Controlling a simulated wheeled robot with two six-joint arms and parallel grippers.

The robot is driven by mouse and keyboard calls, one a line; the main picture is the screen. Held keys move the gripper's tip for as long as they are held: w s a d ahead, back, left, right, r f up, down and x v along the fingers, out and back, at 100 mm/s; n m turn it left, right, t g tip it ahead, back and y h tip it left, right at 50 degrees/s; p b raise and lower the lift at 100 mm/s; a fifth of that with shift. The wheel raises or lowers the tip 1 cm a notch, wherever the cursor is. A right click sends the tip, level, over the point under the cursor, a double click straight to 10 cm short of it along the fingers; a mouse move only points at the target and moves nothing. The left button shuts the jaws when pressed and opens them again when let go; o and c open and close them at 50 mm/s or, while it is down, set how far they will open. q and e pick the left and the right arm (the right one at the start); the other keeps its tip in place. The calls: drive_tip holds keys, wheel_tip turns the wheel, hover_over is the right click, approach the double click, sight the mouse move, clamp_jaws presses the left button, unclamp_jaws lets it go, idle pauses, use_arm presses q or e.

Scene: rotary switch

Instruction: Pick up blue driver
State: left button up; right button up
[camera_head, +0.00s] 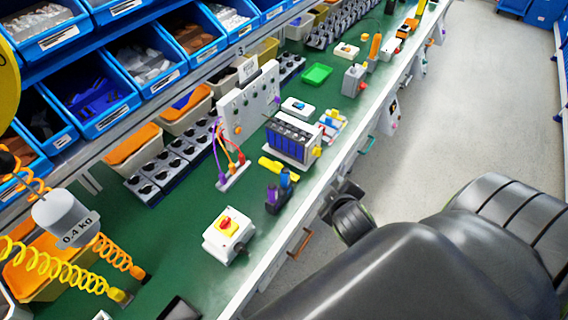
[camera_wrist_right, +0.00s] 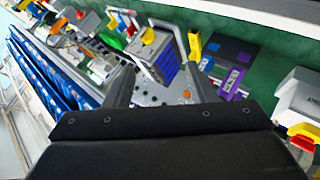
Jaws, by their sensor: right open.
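A small upright blue piece (camera_head: 285,178), which looks like the blue driver's handle, stands in a dark holder beside a purple one (camera_head: 271,197) on the green bench. In the right wrist view, the blue piece (camera_wrist_right: 244,58) and the purple one (camera_wrist_right: 232,80) lie right of my fingers. My right gripper (camera_head: 343,196) is in the head view, beyond the bench's front edge and right of the holder, partly hidden by my arm. In the right wrist view, my right gripper (camera_wrist_right: 152,32) is open with nothing held. My left gripper is in neither view.
A yellow tool (camera_head: 278,168) lies just behind the holder. A white box with a red-yellow rotary switch (camera_head: 228,224) stands in front of it. A module with a row of blue cells (camera_head: 292,138) is behind. Blue bins (camera_head: 147,63) line the back. The floor (camera_head: 480,110) is clear.

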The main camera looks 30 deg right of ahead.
drive_tip(key=w+a+r+n+t, duration=0.1)
drive_tip(key=w+r+n+t, duration=0.45)
drive_tip(key=r, duration=0.45)
drive_tip(key=w+a+r+n+t, duration=0.2)
drive_tip(key=w+r+n+t, duration=0.4)
drive_tip(key=r, duration=0.4)
drive_tip(key=w+a+r+n+y, duration=0.2)
drive_tip(key=a+n+y, duration=0.4)
drive_tip(key=n, duration=0.4)
drive_tip(key=w+a+r+n+y, duration=0.2)
drive_tip(key=w+a+n+y, duration=0.15)
drive_tip(key=n+y, duration=0.5)
drive_tip(key=w+a+f+n+g+y, duration=0.25)
drive_tip(key=a+f+n+g, duration=0.35)
drive_tip(key=n, duration=0.7)
drive_tip(key=n+g+h, duration=1.2)
drive_tip(key=g, duration=0.3)
hover_over(285, 171)
wheel_tip(285, 171, down, 12)
drive_tip(key=shift+t, duration=0.25)
wheel_tip(285, 171, down, 12)
drive_tip(key=b, duration=1.1)
drive_tip(key=shift+f+b, duration=0.1)
drive_tip(key=shift+b, duration=0.2)
drive_tip(key=shift+f+b, duration=0.45)
drive_tip(key=shift+f, duration=0.45)
drive_tip(key=shift+w+d+f+p, duration=0.1)
drive_tip(key=shift+w+f+p, duration=0.1)
drive_tip(key=shift+f+p, duration=0.65)
drive_tip(key=shift+f, duration=0.8)
